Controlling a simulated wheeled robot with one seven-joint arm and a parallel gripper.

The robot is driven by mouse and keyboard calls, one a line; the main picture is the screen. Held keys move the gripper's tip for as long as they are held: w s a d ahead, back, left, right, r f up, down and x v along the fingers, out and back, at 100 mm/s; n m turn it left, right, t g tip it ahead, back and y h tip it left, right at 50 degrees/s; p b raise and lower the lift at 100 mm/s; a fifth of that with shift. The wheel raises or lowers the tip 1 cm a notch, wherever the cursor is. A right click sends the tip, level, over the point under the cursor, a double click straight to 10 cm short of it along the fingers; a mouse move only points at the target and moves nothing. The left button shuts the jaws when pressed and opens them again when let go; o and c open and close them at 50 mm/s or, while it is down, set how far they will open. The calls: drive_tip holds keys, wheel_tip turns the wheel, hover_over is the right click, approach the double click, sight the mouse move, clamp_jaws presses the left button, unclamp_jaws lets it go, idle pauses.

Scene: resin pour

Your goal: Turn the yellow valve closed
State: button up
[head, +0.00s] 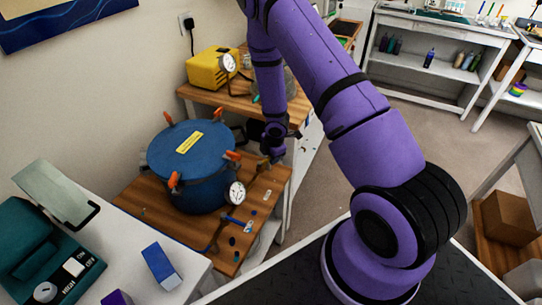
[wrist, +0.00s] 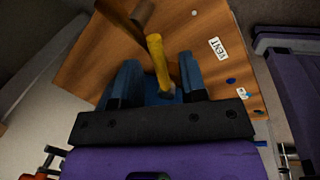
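The yellow valve handle (wrist: 157,62) shows in the wrist view as a short bar between the two fingers of my gripper (wrist: 159,68). The fingers are apart, one on each side of the handle, with visible gaps, so the gripper is open. A brownish pipe piece (wrist: 141,14) lies just beyond the handle. In the head view my gripper (head: 273,153) is low over the wooden bench, right of the blue pressure pot (head: 190,150). The handle is too small and too covered there to make out clearly.
A pressure gauge (head: 236,192) sticks out at the pot's front right. Orange clamps (head: 174,181) ring its lid. A VENT label (wrist: 218,48) lies on the wood beside the handle. A yellow pump (head: 212,68) stands behind.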

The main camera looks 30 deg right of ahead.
drive_tip(key=shift+f, duration=0.1)
drive_tip(key=shift+c, duration=0.5)
clamp_jaws()
drive_tip(key=shift+s, duration=0.1)
drive_tip(key=s+m, duration=0.1)
drive_tip(key=m, duration=0.3)
drive_tip(key=s+a+m+h, duration=0.1)
drive_tip(key=m, duration=0.3)
drive_tip(key=s+a+m+g+h, duration=0.1)
drive_tip(key=s+m, duration=0.1)
drive_tip(key=m, duration=0.1)
drive_tip(key=shift+a+m, duration=0.25)
drive_tip(key=shift+m, duration=0.15)
